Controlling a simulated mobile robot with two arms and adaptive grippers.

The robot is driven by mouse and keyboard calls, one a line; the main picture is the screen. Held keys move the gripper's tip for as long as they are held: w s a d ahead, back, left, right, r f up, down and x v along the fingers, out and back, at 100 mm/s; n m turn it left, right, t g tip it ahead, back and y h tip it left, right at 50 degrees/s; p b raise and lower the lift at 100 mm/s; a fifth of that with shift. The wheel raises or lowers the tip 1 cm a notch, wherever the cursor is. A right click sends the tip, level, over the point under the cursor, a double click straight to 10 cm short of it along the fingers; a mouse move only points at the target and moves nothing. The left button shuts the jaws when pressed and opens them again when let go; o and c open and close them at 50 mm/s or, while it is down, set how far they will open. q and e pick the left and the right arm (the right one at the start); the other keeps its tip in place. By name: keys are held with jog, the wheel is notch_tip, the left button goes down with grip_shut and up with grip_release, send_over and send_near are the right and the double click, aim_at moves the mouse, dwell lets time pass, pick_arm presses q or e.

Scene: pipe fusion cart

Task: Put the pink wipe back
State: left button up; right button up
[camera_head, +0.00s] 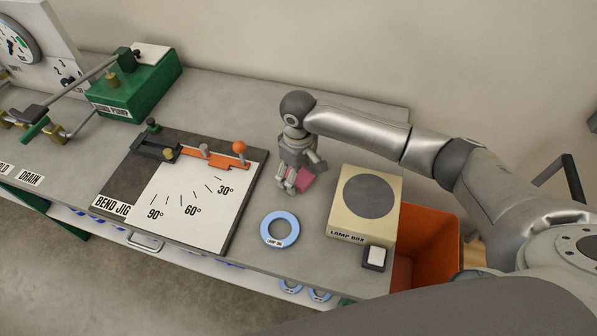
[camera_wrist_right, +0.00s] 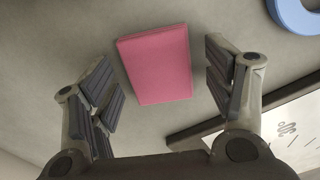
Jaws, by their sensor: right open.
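The pink wipe (camera_head: 305,181) lies on the grey bench top (camera_head: 290,205), between the bend jig and the lamp box, partly hidden by my right gripper in the head view. In the right wrist view the wipe (camera_wrist_right: 157,64) is a flat pink block between the open fingers, with a gap on both sides. My right gripper (camera_head: 291,187) is open and points down just over the wipe; its fingers (camera_wrist_right: 160,85) frame the wipe without touching it. My left gripper is not in view.
The bend jig (camera_head: 210,215) lies to the left. A blue ring (camera_head: 280,230) lies in front, and the cream lamp box (camera_head: 342,216) stands to the right. An orange bin (camera_head: 430,232) is beyond the bench's right end. A wall rises behind; the bench behind the jig is clear.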

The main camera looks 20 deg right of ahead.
aim_at(299, 177)
notch_tip(299, 177, up, 12)
jog(key=b, duration=0.2)
dwell(0.7)
